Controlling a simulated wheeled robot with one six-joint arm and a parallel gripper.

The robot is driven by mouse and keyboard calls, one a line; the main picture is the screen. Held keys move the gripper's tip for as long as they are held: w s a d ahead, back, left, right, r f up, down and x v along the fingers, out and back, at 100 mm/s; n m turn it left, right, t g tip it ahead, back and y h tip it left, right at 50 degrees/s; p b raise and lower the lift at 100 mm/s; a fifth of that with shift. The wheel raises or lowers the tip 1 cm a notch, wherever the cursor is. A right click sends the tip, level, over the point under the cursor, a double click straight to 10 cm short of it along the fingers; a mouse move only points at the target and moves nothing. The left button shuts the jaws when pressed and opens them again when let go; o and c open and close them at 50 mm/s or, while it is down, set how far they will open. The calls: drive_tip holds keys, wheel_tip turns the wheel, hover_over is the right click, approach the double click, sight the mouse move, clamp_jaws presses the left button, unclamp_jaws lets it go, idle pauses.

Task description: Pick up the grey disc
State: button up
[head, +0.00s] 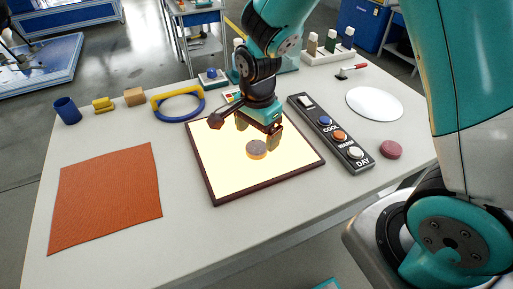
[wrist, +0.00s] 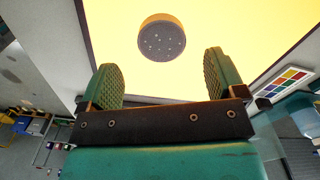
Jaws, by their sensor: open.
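The grey disc (head: 256,149) lies on the bright yellow-white light panel (head: 225,179), which has a dark frame. In the wrist view the disc (wrist: 161,38) shows a dark speckled top and an orange-lit side. My gripper (head: 257,138) is just above and behind the disc in the head view. In the wrist view its two green ribbed fingers (wrist: 163,80) are apart with nothing between them. The disc is beyond the fingertips, roughly centred between them, and does not appear to be touched.
A button strip (head: 331,131) lies right of the panel, with a reddish disc (head: 391,149) and a white round plate (head: 374,104) beyond. An orange mat (head: 106,198) lies left. A yellow-and-blue ring-like tool (head: 178,103) and a blue cup (head: 67,110) stand behind.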

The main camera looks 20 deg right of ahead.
sight(256, 146)
wheel_tip(256, 146, down, 4)
drive_tip(key=shift+w+a+f, duration=0.1)
drive_tip(key=shift+f, duration=0.1)
drive_tip(key=c, duration=1.1)
